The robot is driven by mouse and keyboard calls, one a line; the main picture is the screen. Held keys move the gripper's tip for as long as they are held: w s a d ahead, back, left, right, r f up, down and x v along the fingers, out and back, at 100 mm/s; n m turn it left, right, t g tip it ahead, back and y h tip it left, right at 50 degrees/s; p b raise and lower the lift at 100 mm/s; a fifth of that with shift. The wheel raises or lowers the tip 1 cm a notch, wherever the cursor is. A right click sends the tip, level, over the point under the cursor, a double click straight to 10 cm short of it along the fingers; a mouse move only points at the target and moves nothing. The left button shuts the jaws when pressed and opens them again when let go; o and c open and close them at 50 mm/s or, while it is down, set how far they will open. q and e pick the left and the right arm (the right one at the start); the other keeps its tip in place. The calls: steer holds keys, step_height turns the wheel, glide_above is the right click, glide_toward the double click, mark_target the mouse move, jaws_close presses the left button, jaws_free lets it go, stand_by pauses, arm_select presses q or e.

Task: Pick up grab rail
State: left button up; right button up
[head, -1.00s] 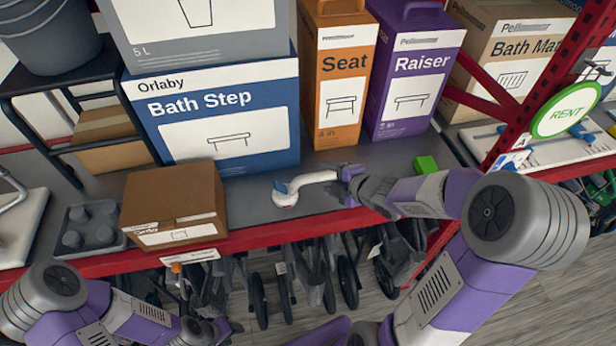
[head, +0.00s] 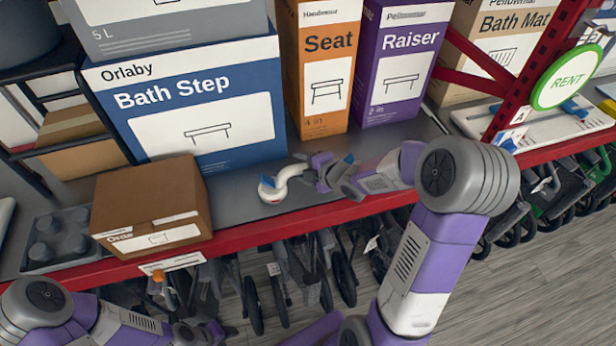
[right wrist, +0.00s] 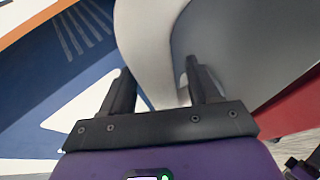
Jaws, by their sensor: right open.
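The grab rail (head: 272,190) is a pale curved bar with a round white foot and a blue tab. It lies on the grey shelf in the head view, right of the brown carton. My right gripper (head: 312,172) is open at the rail's right end and hides that end. In the right wrist view the rail's pale bar (right wrist: 150,45) runs up from between the two open fingers (right wrist: 160,95); contact cannot be told. My left gripper (head: 205,332) is low at the bottom left, below the shelf edge, and its fingers are unclear.
The blue Bath Step box (head: 195,110), orange Seat box (head: 325,75) and purple Raiser box (head: 400,75) stand behind the rail. The brown carton (head: 150,205) is left of it. The shelf has a red front edge (head: 235,238). Wheeled walkers (head: 290,280) hang below.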

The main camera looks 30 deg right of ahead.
steer(key=shift+w+a+f, duration=0.15)
steer(key=shift+w+f, duration=0.1)
steer(key=shift+w, duration=0.15)
jaws_close()
steer(key=shift+r, duration=0.1)
